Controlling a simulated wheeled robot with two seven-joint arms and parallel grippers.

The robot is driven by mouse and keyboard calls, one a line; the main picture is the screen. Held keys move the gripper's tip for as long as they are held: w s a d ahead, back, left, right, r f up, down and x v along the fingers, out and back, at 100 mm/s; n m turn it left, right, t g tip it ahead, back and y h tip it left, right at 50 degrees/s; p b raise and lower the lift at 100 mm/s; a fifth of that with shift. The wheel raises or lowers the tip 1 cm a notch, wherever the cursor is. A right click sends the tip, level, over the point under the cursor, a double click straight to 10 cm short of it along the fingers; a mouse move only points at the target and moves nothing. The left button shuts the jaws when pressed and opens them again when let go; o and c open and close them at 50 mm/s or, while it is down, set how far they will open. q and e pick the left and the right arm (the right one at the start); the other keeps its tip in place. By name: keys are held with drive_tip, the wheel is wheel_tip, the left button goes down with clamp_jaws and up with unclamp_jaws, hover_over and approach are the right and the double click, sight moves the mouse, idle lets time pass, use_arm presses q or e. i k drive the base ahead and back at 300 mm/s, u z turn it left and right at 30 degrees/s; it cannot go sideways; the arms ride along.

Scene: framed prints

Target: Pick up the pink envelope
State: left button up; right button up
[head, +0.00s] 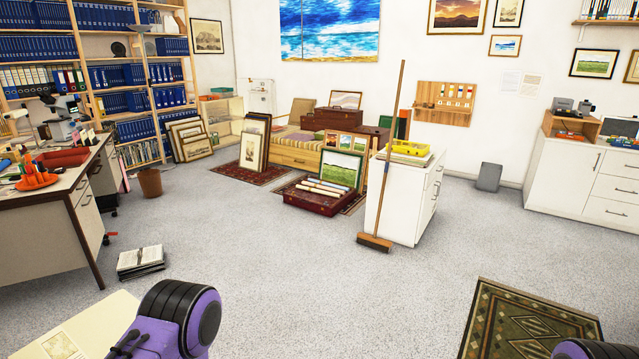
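I cannot make out a pink envelope anywhere in the head view. Part of my purple and black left arm (178,322) shows at the lower left, but its gripper fingers are not in view. Only a small piece of my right arm (592,349) shows at the bottom right corner, and its gripper is not in view either.
A cluttered desk (85,205) stands at left, with stacked books (140,262) on the floor beside it. A broom (383,160) leans at a white cabinet (400,205). A red case (315,200) lies behind. A patterned rug (525,325) is front right. The middle floor is clear.

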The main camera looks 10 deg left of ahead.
sight(76, 137)
drive_tip(key=z, duration=0.05)
drive_tip(key=i, duration=2.7)
drive_tip(key=u, duration=0.2)
drive_tip(key=i, duration=1.65)
drive_tip(key=u, duration=1.4)
drive_tip(key=i, duration=1.55)
drive_tip(key=u, duration=1.05)
drive_tip(key=i, duration=2.8)
drive_tip(key=u, duration=0.2)
